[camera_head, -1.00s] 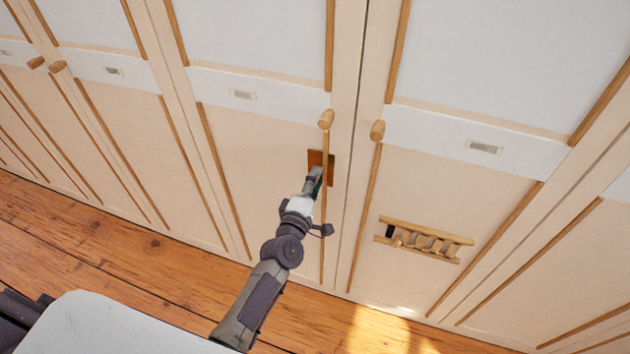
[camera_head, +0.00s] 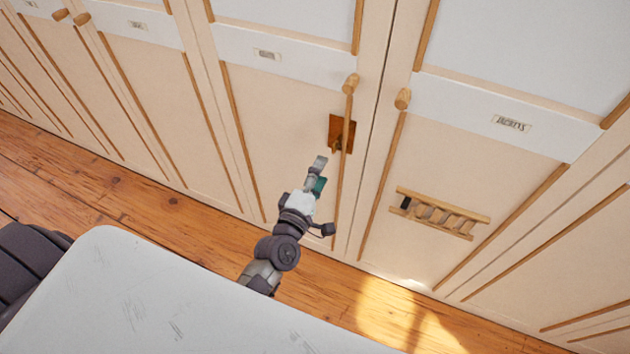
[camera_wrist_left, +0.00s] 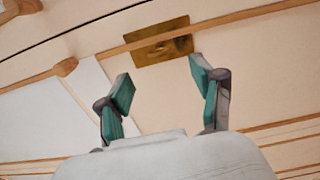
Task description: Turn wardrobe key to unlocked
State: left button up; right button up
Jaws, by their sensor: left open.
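The wardrobe key (camera_head: 336,144) is a small brass-coloured piece on a square brown lock plate (camera_head: 342,124) on the wardrobe door, just below a wooden knob. The plate also shows in the left wrist view (camera_wrist_left: 150,51), partly crossed by a wooden trim strip. The key (camera_wrist_left: 181,43) is small there and its exact turn is hard to tell. My left gripper (camera_head: 319,173) is below the plate in the head view, apart from the key. In the left wrist view its two teal-padded fingers (camera_wrist_left: 160,82) are spread with nothing between them. My right gripper is not in view.
Wooden knobs (camera_head: 351,84) and (camera_head: 403,98) flank the gap between two doors. A small wooden rack (camera_head: 437,214) is on the right door. A white surface (camera_head: 180,300) fills the lower left. The wooden floor (camera_head: 150,200) is clear before the doors.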

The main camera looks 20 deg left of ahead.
pick_arm(q)
jog(key=shift+s, duration=1.5)
jog(key=shift+f, duration=0.1)
jog(key=s+f+m+g+h, duration=0.1)
jog(key=s+f+m+g, duration=0.5)
jog(key=f, duration=1)
jog(key=s+f+m+g, duration=0.3)
jog(key=s+f+m, duration=0.4)
jog(key=f, duration=0.9)
jog(key=s+a+f+m+g, duration=0.2)
jog(key=s+f, duration=0.2)
jog(key=s, duration=0.4)
jog(key=s+a+f+m+g+y, duration=0.1)
jog(key=s+a+f+m+g, duration=0.1)
jog(key=s+f, duration=0.3)
jog(key=s+a+f+m+g, duration=0.2)
jog(key=s+f+m+g, duration=0.1)
jog(key=s, duration=1)
jog(key=shift+s+f+g+y, duration=0.2)
jog(key=shift+f+g+y, duration=0.1)
jog(key=shift+f+g, duration=0.3)
